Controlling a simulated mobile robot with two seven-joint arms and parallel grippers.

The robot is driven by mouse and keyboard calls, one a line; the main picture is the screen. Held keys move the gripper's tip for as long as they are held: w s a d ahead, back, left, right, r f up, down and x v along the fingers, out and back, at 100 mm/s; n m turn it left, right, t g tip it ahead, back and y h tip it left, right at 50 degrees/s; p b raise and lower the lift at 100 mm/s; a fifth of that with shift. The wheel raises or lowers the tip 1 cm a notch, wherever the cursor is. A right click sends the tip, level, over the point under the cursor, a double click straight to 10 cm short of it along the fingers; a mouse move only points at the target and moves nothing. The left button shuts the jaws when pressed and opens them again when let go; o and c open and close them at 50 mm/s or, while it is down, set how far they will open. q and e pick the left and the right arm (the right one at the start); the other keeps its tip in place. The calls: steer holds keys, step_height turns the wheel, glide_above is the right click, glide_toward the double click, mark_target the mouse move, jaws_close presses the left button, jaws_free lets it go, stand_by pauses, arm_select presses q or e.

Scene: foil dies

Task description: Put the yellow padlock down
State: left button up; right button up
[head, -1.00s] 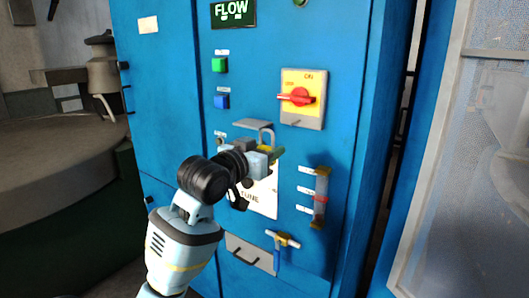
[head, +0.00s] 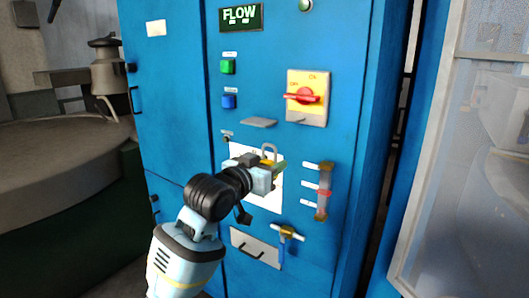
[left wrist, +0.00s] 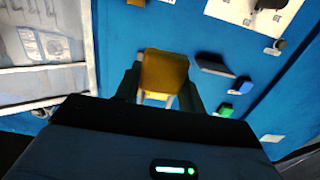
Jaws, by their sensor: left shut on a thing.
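The yellow padlock (left wrist: 165,72) is between the fingers of my left gripper (left wrist: 160,90) in the left wrist view. In the head view, the padlock's grey shackle (head: 270,150) stands up above my left gripper (head: 270,172), and only a little of its yellow body shows. The gripper is shut on the padlock and holds it in front of the blue cabinet, over a white sheet (head: 262,198). A small grey shelf (head: 258,122) sticks out from the cabinet just above the padlock, apart from it. My right gripper is not in view.
A red and yellow rotary switch (head: 305,97) is at the upper right. A drawer (head: 255,247) with a black handle is below the gripper. A mesh door (head: 460,150) stands at the right.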

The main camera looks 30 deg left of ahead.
arm_select(q)
steer(key=s+d+f, duration=0.4)
steer(key=s+f, duration=0.3)
steer(key=f, duration=0.1)
steer(key=s+d+f+n+y, duration=0.1)
steer(key=s+d+f, duration=0.3)
steer(key=s+f, duration=0.3)
steer(key=shift+s+f+y, duration=0.2)
steer(key=shift+f+y, duration=0.1)
steer(key=shift+f, duration=0.55)
